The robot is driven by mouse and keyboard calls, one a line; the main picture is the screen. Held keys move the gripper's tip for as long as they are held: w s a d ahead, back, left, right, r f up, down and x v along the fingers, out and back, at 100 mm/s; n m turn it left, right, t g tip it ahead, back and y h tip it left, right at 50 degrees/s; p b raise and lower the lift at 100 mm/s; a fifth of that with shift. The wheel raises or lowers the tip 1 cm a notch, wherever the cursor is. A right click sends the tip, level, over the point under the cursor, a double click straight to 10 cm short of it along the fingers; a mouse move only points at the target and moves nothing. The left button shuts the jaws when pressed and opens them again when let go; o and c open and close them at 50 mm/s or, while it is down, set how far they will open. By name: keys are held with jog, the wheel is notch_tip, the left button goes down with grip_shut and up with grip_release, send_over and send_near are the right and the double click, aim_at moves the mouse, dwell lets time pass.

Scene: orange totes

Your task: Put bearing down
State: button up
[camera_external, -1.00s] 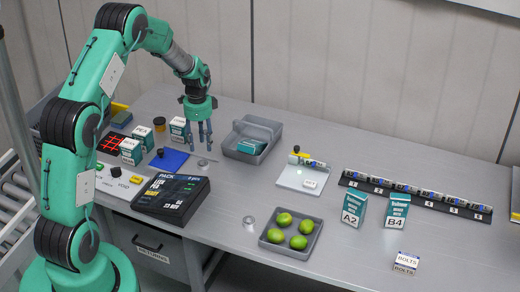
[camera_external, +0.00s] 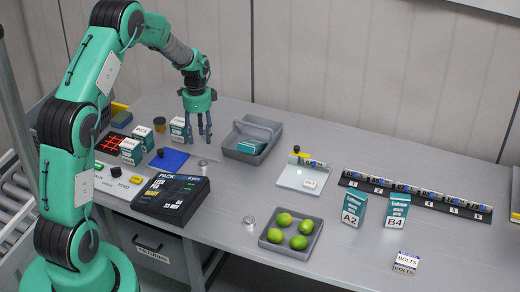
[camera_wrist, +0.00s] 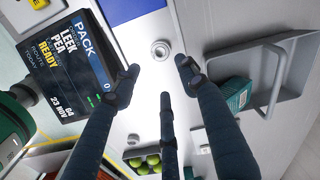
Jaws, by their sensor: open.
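A small metallic ring, seemingly the bearing (camera_wrist: 160,49), lies on the grey table just off the blue mat (camera_wrist: 130,8). In the external view the bearing (camera_external: 203,162) is a tiny ring to the right of the blue mat (camera_external: 169,160). My gripper (camera_external: 204,137) is above the table, behind the bearing in that view. In the wrist view my gripper (camera_wrist: 160,75) has its three dark fingers spread, with nothing between them. The bearing shows beyond the fingertips, apart from them.
A dark PACK display (camera_external: 172,198) is left of the bearing. A grey handled tote (camera_external: 253,140) stands to the right. Another metallic ring (camera_external: 249,222) lies beside the tray of limes (camera_external: 291,236). White-and-teal boxes (camera_external: 131,150) stand at left.

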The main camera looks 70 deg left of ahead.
dwell(0.3)
jog(key=w+d+r+n+t+y, duration=0.1)
jog(key=w+d+r, duration=0.1)
jog(key=d+r, duration=0.9)
jog(key=w+d+r+t, duration=0.1)
jog(key=w+d+r, duration=0.2)
jog(key=d+r, duration=0.8)
jog(key=s+d+r+n+t, duration=0.1)
jog(key=s+d+r, duration=0.3)
jog(key=d, duration=0.5)
jog(key=s+d+r, duration=0.2)
jog(key=d+r, duration=0.5)
jog(key=d, duration=0.1)
jog(key=s+d+r+n+t+h, duration=0.1)
jog(key=s+d+r+n+t, duration=0.1)
jog(key=s+d, duration=1.5)
jog(key=shift+s+d+r+t, duration=0.3)
jog(key=shift+s+r, duration=0.15)
jog(key=shift+s, duration=0.3)
jog(key=shift+f, duration=0.1)
